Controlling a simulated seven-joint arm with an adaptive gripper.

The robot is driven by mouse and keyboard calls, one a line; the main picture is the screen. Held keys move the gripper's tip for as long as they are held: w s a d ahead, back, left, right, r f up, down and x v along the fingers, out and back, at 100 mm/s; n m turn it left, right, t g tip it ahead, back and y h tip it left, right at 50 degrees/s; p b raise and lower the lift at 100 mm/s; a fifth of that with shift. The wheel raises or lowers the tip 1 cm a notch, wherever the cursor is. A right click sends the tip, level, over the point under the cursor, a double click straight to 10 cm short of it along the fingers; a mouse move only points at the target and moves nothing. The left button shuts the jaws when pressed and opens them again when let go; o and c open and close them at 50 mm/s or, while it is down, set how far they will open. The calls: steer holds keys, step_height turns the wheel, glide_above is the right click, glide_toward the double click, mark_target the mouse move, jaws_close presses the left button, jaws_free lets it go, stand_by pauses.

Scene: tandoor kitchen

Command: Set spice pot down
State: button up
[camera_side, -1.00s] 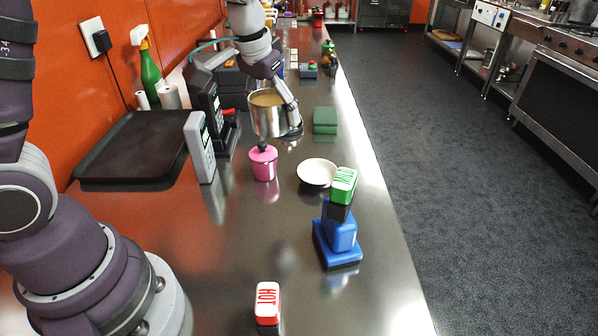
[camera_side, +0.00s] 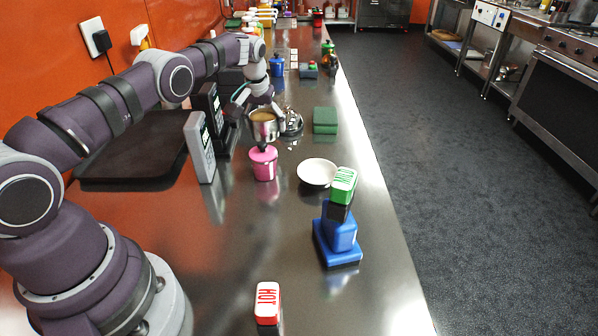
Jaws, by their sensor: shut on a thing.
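The spice pot (camera_side: 264,129) is a small open steel pot with tan contents, past the pink lidded pot (camera_side: 263,164). My gripper (camera_side: 250,106) is at its far left side, small and partly hidden, and shut on the pot. The pot hangs low over the steel counter (camera_side: 285,245) or rests on it; its base is hidden behind the pink pot's dark knob, so I cannot tell which.
A shiny steel piece (camera_side: 291,123) is just right of the pot. A green block (camera_side: 325,120) and a white bowl (camera_side: 317,172) lie further right. A grey upright device (camera_side: 199,147) and a black tray (camera_side: 122,150) are left. The near counter middle is clear.

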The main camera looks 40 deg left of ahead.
mark_target(267, 141)
step_height(267, 141, down, 5)
steer(key=shift+r, duration=0.1)
steer(key=o, duration=1.2)
steer(key=shift+c, duration=0.2)
steer(key=shift+r, duration=0.1)
